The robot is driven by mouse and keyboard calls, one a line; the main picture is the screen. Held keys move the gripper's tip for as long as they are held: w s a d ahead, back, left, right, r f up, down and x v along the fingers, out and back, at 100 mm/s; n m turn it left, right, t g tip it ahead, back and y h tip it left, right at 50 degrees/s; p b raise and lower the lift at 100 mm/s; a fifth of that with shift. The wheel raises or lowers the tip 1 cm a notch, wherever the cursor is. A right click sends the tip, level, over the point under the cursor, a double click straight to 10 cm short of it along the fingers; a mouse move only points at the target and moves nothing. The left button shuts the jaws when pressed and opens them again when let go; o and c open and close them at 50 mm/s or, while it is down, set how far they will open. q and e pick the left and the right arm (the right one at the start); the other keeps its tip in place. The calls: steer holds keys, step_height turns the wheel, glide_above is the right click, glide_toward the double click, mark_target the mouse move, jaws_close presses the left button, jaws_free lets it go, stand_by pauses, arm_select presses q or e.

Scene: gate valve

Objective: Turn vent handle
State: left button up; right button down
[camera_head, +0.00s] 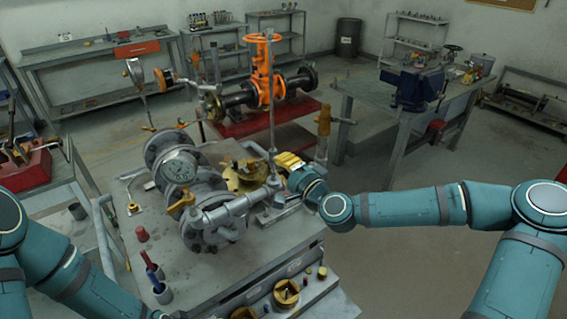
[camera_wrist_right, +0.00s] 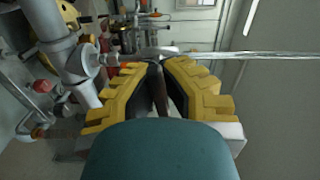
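I cannot tell for certain which part is the vent handle; a small orange lever (camera_head: 181,204) shows on the assembly's front. My right gripper (camera_head: 288,161), with yellow fingers, is at the assembly's right side, beside a tall upright metal rod (camera_head: 270,95). In the right wrist view its fingertips (camera_wrist_right: 160,64) are close together with a narrow dark gap, and the rod (camera_wrist_right: 230,55) crosses at the tips. Whether anything is gripped is unclear. My left gripper is out of view.
Red and blue-handled tools (camera_head: 153,275) and brass rings (camera_head: 286,293) are along the bench front. An orange valve (camera_head: 264,75) on a red stand is behind. Open floor (camera_head: 420,245) lies right of the bench.

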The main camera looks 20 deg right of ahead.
steer(key=shift+m, duration=0.6)
steer(key=c, duration=1)
jaws_free()
steer(key=shift+a, duration=0.1)
steer(key=shift+c, duration=0.2)
steer(key=v, duration=0.7)
steer(key=shift+s, duration=0.25)
